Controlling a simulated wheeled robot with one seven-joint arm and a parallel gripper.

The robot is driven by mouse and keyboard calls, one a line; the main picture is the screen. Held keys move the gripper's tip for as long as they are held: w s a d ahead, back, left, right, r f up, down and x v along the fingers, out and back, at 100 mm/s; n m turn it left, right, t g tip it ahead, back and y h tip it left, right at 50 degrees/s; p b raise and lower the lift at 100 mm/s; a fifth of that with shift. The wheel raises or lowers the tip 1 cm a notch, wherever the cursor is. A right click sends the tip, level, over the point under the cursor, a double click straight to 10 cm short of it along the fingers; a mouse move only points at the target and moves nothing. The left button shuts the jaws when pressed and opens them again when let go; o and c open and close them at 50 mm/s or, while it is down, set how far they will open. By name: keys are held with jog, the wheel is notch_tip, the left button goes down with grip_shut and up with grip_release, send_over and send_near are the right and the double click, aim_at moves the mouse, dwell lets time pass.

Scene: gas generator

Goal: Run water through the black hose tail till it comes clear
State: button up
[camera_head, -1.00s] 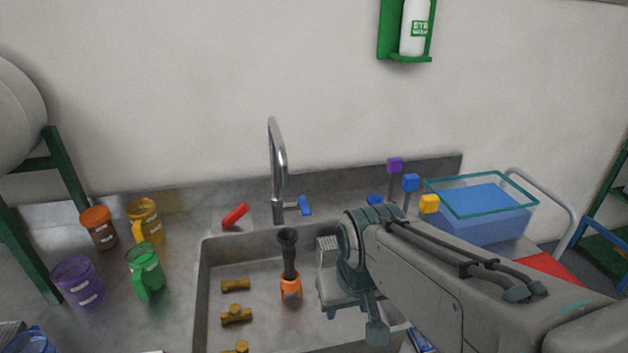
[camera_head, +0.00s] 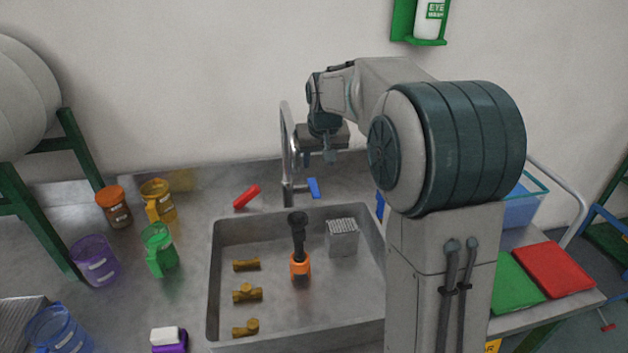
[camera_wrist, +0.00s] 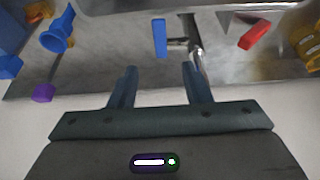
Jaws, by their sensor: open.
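The black hose tail (camera_head: 298,232) stands upright in the sink (camera_head: 325,310), with an orange collar (camera_head: 300,264) at its lower end. The metal tap (camera_head: 285,150) rises behind it, and I see no water running from the spout. The tap's blue lever (camera_head: 313,188) sticks out to the right of its base. My gripper (camera_head: 320,158) is raised above and behind the lever, by the tap's neck, which it partly overlaps in the head view. In the wrist view my gripper (camera_wrist: 158,78) has its fingers apart and empty, with the blue lever (camera_wrist: 159,38) beyond them.
Brass fittings (camera_head: 247,294) and a grey holed block (camera_head: 342,238) sit in the sink. A red object (camera_head: 246,196) lies left of the tap. Coloured jugs, including a green one (camera_head: 160,250), stand left. My arm hides much of the right counter and blue tub (camera_head: 523,205).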

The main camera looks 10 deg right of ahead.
aim_at(314, 187)
jog(key=x, duration=0.8)
jog(key=p+x, duration=0.1)
jog(key=x, duration=0.3)
jog(key=shift+w, duration=0.45)
grip_shut()
